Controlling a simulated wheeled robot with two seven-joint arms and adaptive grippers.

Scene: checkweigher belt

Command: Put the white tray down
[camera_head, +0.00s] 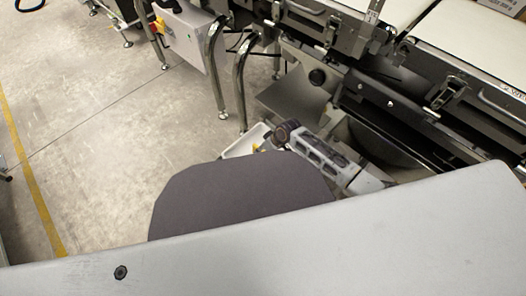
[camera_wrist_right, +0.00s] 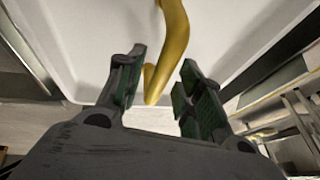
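The white tray (camera_head: 242,142) shows in part in the head view, just left of the end of my right arm and above the dark rounded shape in the foreground. The rest of it is hidden. In the right wrist view the tray (camera_wrist_right: 95,35) fills the upper part, and a yellow curved object (camera_wrist_right: 172,55) lies in it. My right gripper (camera_wrist_right: 160,85) has its two fingers apart at the near side of the tray, with a clear gap between them. I cannot tell whether they touch the tray or what bears it. My left gripper is out of view.
Checkweigher machinery with pale belts (camera_head: 470,40) stands at the upper right. A sloping metal plate (camera_head: 297,93) is just beyond my right arm. Metal legs (camera_head: 215,70) stand at the top middle. The concrete floor (camera_head: 95,120) at left is clear, with a yellow line (camera_head: 35,190).

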